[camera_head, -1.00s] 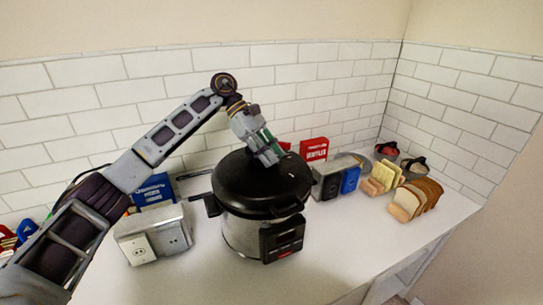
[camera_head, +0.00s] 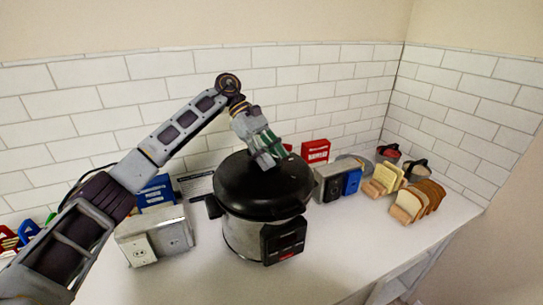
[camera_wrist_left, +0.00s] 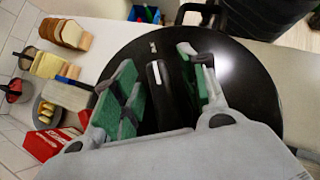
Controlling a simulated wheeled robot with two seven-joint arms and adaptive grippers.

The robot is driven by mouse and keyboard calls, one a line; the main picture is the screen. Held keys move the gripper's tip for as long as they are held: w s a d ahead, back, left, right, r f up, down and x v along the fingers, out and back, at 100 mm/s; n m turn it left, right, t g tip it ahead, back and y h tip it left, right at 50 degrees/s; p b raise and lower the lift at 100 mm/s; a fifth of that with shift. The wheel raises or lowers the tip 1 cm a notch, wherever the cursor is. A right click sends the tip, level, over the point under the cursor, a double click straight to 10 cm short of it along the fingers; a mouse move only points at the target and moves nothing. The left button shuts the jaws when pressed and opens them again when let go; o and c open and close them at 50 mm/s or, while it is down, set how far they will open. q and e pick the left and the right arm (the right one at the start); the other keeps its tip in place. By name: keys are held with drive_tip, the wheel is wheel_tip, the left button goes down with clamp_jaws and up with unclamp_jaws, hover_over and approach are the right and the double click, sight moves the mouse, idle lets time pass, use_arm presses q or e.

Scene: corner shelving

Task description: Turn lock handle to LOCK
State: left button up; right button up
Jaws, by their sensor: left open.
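A pressure cooker with a steel body (camera_head: 240,235) and a round black lid (camera_head: 285,195) stands on the white counter. My left gripper (camera_head: 270,160) points down over the lid's centre. In the left wrist view, my left gripper (camera_wrist_left: 158,62) has its two green-padded fingers apart. A dark, narrow lock handle (camera_wrist_left: 155,78) on the lid lies between them, with a gap visible on at least the right side. A small light mark (camera_wrist_left: 152,46) shows on the lid near the handle. Contact with the lid cannot be made out. My right gripper is out of view.
A silver toaster-like box (camera_head: 152,237) stands left of the cooker. A grey appliance (camera_head: 328,183), a blue box (camera_head: 352,181), a red box (camera_head: 315,151) and bread slices (camera_head: 415,202) stand to the right. The front of the counter (camera_head: 330,260) is clear.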

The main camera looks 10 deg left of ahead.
use_arm(q)
drive_tip(key=shift+r, duration=0.1)
drive_tip(key=shift+v, duration=5.95)
